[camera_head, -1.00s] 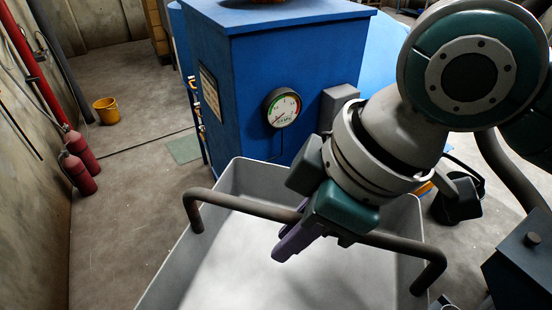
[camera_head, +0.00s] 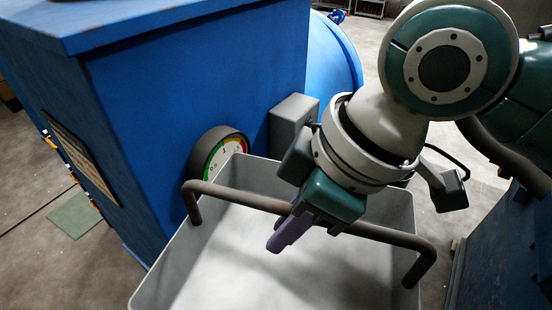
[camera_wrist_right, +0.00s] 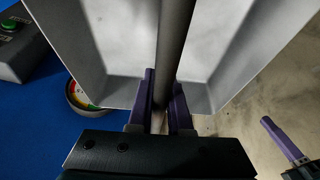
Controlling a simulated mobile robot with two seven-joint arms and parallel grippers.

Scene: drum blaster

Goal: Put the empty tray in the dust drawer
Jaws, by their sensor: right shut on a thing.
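The grey tray (camera_head: 170,262) is a deep open box, and its visible inside looks empty. A dark bar handle (camera_head: 375,232) spans its top. My right gripper (camera_head: 290,228) is shut on this bar near its middle. In the right wrist view the bar (camera_wrist_right: 174,40) runs between the purple fingers (camera_wrist_right: 160,105). A purple finger on a dark body, which looks like my left gripper (camera_wrist_right: 283,138), shows at the lower right of that view; its opening cannot be judged. I cannot pick out the dust drawer in these views.
A big blue machine (camera_head: 190,95) with a round gauge (camera_head: 218,152) and a grey box (camera_head: 292,122) stands right behind the tray. A dark blue unit (camera_head: 500,250) is at the right edge. Open floor (camera_head: 50,265) lies at the left.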

